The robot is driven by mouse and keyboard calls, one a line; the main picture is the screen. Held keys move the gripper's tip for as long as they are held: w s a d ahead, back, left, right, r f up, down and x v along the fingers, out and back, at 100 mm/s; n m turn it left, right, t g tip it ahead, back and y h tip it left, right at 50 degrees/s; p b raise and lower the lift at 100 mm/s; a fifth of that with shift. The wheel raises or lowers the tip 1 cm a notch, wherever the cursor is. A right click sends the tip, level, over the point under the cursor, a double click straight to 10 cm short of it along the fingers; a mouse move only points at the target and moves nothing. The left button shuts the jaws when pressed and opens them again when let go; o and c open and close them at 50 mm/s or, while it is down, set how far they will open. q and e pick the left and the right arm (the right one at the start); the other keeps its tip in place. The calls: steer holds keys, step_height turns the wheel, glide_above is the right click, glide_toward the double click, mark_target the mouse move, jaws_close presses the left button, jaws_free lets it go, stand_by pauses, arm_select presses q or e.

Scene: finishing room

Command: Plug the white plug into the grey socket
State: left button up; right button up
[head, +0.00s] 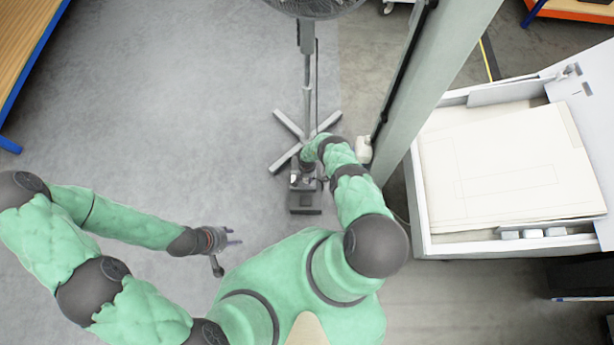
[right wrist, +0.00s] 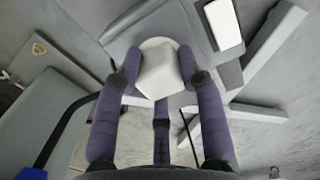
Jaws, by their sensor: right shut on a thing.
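My right gripper (right wrist: 158,80) is shut on the white plug (right wrist: 160,72), a pale block between its dark fingers in the right wrist view. A pale round face shows just behind the plug, on a grey body (right wrist: 200,28) that looks like the grey socket. I cannot tell whether the plug touches it or is in it. In the head view my right gripper (head: 309,176) is low, over a dark grey box (head: 305,202) by the fan's foot; arm and gripper hide the plug. My left gripper (head: 228,240) is open and empty, with its fingers spread, far from the plug.
A fan stand (head: 308,85) with a crossed foot (head: 287,156) stands beyond my right gripper. A pale post (head: 425,75) and an open drawer (head: 424,210) with large sheets stand to the right. A wooden-topped bench (head: 22,40) is at upper left. The floor on the left is clear.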

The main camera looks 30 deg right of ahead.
steer(key=shift+c, duration=0.7)
steer(key=o, duration=1.4)
steer(key=shift+r, duration=0.2)
steer(key=shift+r+p, duration=1.35)
steer(key=shift+r, duration=2)
